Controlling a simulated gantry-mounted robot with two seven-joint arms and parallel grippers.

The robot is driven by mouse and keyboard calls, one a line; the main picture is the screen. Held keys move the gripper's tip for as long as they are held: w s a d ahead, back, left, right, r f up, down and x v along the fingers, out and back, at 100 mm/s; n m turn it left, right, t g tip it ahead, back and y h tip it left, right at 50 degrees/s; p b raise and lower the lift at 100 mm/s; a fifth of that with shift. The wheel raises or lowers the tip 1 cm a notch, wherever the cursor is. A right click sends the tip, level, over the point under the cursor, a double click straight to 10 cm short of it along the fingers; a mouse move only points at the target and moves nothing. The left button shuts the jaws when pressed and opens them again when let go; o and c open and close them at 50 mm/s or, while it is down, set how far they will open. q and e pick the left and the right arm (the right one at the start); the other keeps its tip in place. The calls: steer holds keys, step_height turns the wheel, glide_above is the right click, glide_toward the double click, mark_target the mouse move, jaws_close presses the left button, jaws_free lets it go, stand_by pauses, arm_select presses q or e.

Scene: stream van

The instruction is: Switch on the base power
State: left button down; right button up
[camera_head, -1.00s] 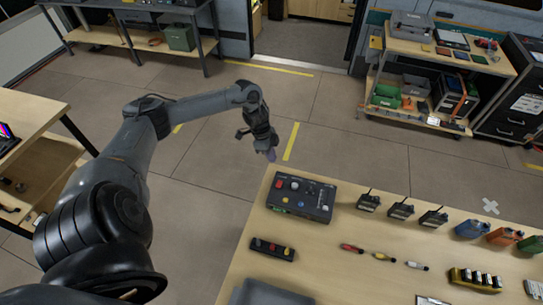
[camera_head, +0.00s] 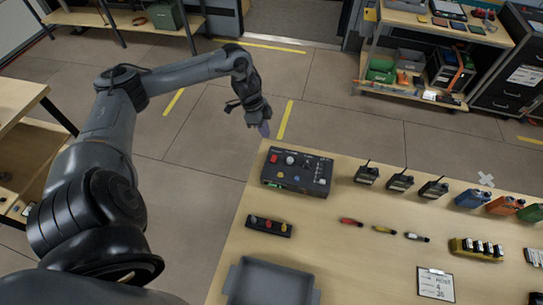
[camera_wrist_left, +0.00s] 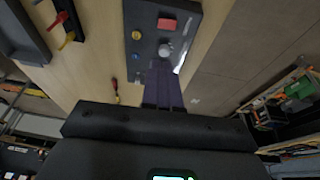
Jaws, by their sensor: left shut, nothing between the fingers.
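A dark control box (camera_head: 297,171) lies on the wooden table near its far left corner. It carries a red rocker or button (camera_head: 274,159), a pale round knob, a yellow button and other small controls. In the left wrist view the red control (camera_wrist_left: 167,24) and the grey knob (camera_wrist_left: 165,50) show beyond my fingers. My left gripper (camera_head: 264,129) is shut and empty, fingers pointing down, off the table's far left edge and apart from the box. In the left wrist view its fingers (camera_wrist_left: 163,90) overlap the box's picture. My right gripper is not in view.
A small switch strip (camera_head: 269,226) with red and yellow controls lies in front of the box, with a grey tray (camera_head: 270,283) nearer. Several radios (camera_head: 400,181), screwdrivers (camera_head: 383,230), bottles, a battery rack (camera_head: 477,248) and a clipboard (camera_head: 435,283) fill the right side. The floor beyond is clear.

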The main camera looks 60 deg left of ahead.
arm_select(q)
glide_above(273, 162)
steer(key=f, duration=1.2)
steer(key=shift+a+f, duration=0.15)
steer(key=shift+a, duration=0.25)
steer(key=shift+s+f, duration=0.15)
steer(key=shift+f, duration=0.55)
steer(key=shift+d+f+p, duration=0.15)
steer(key=shift+f+p, duration=0.15)
steer(key=shift+f, duration=0.05)
steer(key=shift+s, duration=0.15)
